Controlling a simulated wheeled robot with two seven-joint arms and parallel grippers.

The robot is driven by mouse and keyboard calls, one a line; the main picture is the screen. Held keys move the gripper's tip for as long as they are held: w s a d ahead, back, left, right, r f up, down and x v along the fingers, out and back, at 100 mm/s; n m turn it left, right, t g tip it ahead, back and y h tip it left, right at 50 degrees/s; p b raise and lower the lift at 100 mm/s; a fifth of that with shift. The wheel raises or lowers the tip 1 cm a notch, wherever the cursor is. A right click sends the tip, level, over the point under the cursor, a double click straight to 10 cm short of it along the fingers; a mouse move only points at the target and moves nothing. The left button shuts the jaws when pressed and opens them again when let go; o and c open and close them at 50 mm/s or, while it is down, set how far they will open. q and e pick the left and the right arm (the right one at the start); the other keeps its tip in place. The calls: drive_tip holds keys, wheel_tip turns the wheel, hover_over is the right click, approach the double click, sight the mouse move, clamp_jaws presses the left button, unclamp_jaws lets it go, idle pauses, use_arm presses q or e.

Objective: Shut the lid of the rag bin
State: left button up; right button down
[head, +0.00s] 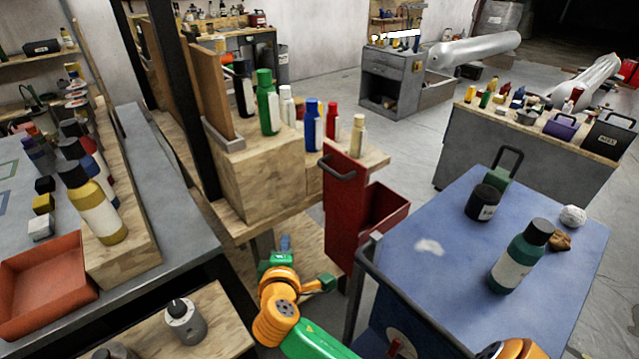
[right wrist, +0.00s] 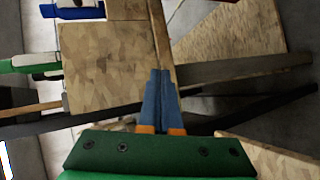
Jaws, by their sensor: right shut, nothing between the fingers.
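The red rag bin (head: 388,212) stands in the middle of the head view, beside the blue-topped cart. Its lid (head: 345,207) appears to be the tall red panel with a dark handle (head: 336,165), standing upright, so the bin is open. My right gripper (head: 286,243) is to the left of the lid and apart from it, near the wooden shelf unit. Its blue fingers are shut and empty in the right wrist view (right wrist: 161,98). The bin does not show in the right wrist view. My left gripper is not in view.
The blue cart (head: 420,215) holds a green bottle (head: 521,257) and a black jar (head: 483,202); its dark rail (head: 400,305) runs near the bin. A wooden unit (head: 255,180) with several bottles stands behind my right gripper. A grey bench (head: 165,215) is at left.

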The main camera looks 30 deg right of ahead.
wheel_tip(320, 180, up, 12)
drive_tip(key=s+d+m+t+h, duration=0.1)
drive_tip(key=s+d+m+h, duration=0.2)
drive_tip(key=p, duration=0.1)
approach(323, 168)
drive_tip(key=w, duration=0.4)
drive_tip(key=d, duration=0.1)
drive_tip(key=d+p, duration=0.1)
drive_tip(key=d, duration=0.1)
drive_tip(key=shift+w+d+f, duration=0.1)
drive_tip(key=shift+w+f, duration=0.05)
drive_tip(key=shift+f, duration=0.2)
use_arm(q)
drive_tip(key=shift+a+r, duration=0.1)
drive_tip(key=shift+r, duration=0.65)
use_arm(e)
drive_tip(key=shift+d+f, duration=0.1)
drive_tip(key=shift+d, duration=0.1)
drive_tip(key=shift+w, duration=0.1)
